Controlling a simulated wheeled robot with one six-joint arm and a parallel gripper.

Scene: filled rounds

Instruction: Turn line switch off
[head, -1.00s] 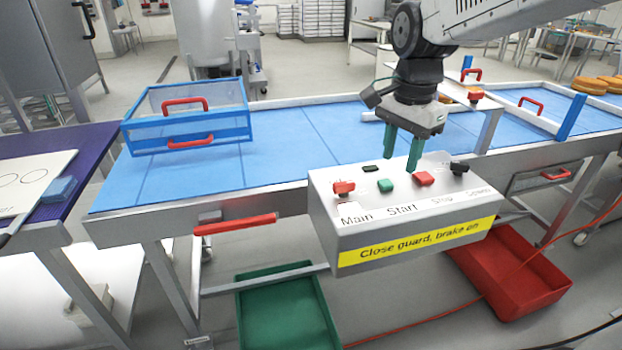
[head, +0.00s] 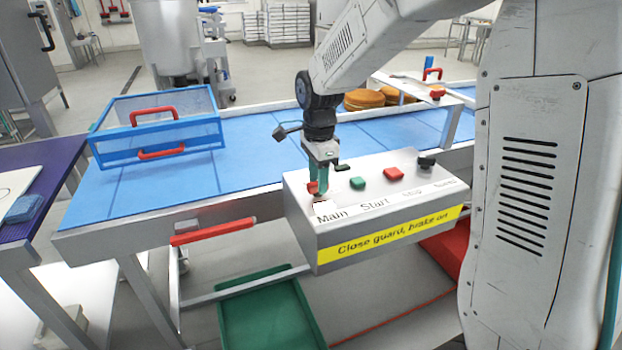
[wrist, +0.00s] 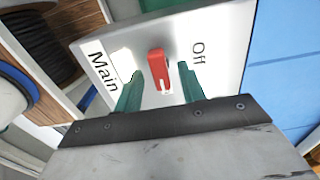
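The grey control box (head: 330,240) has a Main label, an Off label seen in the wrist view, and a yellow strip reading "Close guard, brake on". The red Main switch (head: 312,187) is at its top left. In the wrist view the red switch handle (wrist: 158,70), with a white mark on it, stands between the green fingertips of my gripper (wrist: 160,85). Narrow gaps show on both sides, so the gripper is open around it. In the head view my gripper (head: 318,185) points down at the switch and partly hides it.
A green button (head: 357,183), a red button (head: 393,173) and a black knob (head: 426,162) sit right of the switch. The blue conveyor (head: 260,150) runs behind, with a blue guard (head: 158,125) and brown rounds (head: 364,99). A green bin (head: 268,318) is below.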

